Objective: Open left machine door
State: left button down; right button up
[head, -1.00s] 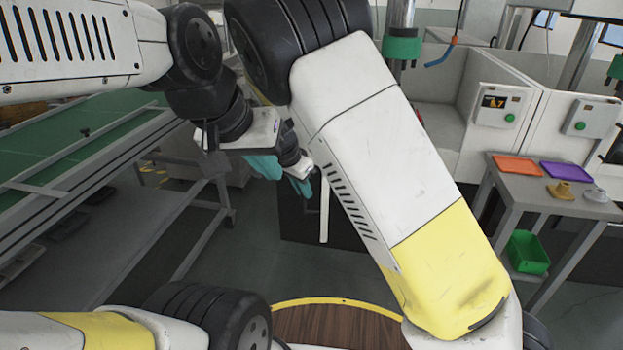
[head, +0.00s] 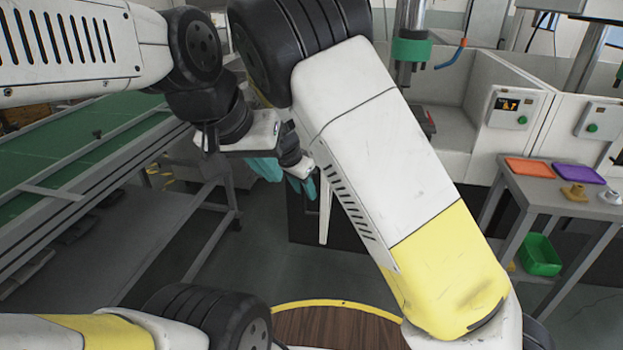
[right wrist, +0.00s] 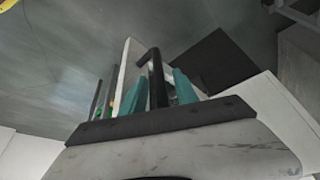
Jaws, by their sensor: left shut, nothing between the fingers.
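The machine door (head: 326,205) shows in the head view as a thin white panel, nearly edge-on, left of my large right arm link. In the right wrist view its white edge (right wrist: 123,70) stands beside a black handle (right wrist: 156,78). The handle lies between the teal fingers of my right gripper (right wrist: 158,92), which appear closed on it. In the head view the right fingers (head: 302,186) show only partly beside the door, and the arm hides most of the door. My left gripper (head: 265,168) is shut and empty, just left of the right one.
A white machine with a control box (head: 508,107) stands at the back right. A grey table (head: 530,190) with an orange tray (head: 530,167) and a purple tray (head: 579,173) is in front of it, a green bin (head: 540,255) below. A green conveyor (head: 90,150) runs at left.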

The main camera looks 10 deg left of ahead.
jog(key=v, duration=0.7)
jog(key=shift+r, duration=0.4)
jog(key=shift+s+a, duration=0.1)
